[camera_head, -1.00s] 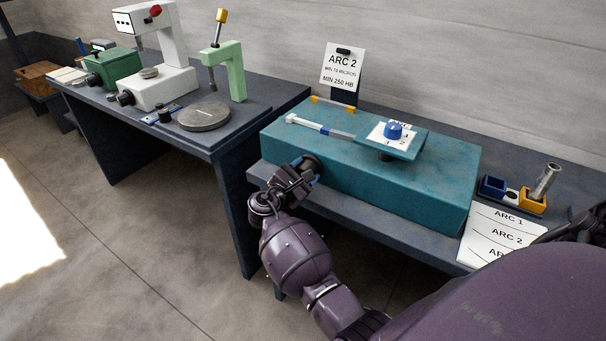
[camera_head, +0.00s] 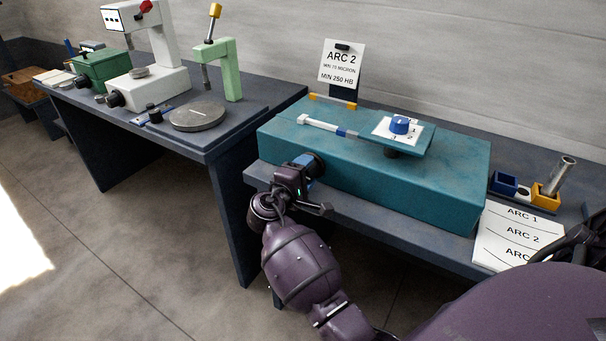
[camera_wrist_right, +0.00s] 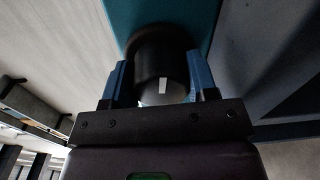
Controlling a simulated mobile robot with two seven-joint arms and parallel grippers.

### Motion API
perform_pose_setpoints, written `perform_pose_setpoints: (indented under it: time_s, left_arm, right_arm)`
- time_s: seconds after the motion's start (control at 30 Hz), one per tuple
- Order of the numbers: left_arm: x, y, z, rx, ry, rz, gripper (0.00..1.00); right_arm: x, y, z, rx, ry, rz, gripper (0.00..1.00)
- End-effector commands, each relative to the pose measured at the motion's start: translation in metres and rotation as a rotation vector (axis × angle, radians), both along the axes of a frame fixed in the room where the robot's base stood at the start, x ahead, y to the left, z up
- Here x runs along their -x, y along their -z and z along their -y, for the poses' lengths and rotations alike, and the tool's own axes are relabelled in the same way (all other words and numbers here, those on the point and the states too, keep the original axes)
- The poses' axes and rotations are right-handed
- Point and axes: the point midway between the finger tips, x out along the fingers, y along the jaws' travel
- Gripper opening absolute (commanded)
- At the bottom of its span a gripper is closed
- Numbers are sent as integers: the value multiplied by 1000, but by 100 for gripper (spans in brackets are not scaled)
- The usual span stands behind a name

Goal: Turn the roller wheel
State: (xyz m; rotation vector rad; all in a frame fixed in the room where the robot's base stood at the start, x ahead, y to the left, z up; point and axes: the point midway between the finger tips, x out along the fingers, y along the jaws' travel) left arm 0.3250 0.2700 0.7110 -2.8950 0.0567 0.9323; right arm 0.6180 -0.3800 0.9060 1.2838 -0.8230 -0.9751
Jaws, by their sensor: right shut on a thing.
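The roller wheel is a black round knob (camera_head: 318,161) on the left front face of the teal section bender (camera_head: 410,190). In the right wrist view the wheel (camera_wrist_right: 160,62) shows a white mark (camera_wrist_right: 163,86) on its end face. My right gripper (camera_head: 307,168) is at the wheel. In the right wrist view its two blue fingers (camera_wrist_right: 158,75) are shut on the wheel, one on each side. A white bar with a blue part (camera_head: 325,126) lies on top of the bender, beside a plate with a blue dial knob (camera_head: 400,125). My left gripper is not in view.
A sign reading ARC 2 (camera_head: 341,65) stands behind the bender. An ARC 1/ARC 2 sheet (camera_head: 515,235) and blue and yellow bins (camera_head: 546,197) are at the right. Another bench (camera_head: 215,140) with a green press (camera_head: 232,75) stands at the left.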

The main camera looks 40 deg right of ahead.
Motion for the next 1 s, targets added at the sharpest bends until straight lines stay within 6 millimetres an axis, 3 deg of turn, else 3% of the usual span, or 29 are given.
perform_pose_setpoints:
  time_s: [0.4, 1.0]
  left_arm:
    - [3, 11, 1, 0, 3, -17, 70]
    - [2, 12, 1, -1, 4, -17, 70]
  right_arm:
    - [0, 2, 0, -82, 1, 195, 29]
    - [0, 0, 0, -96, 0, 231, 29]
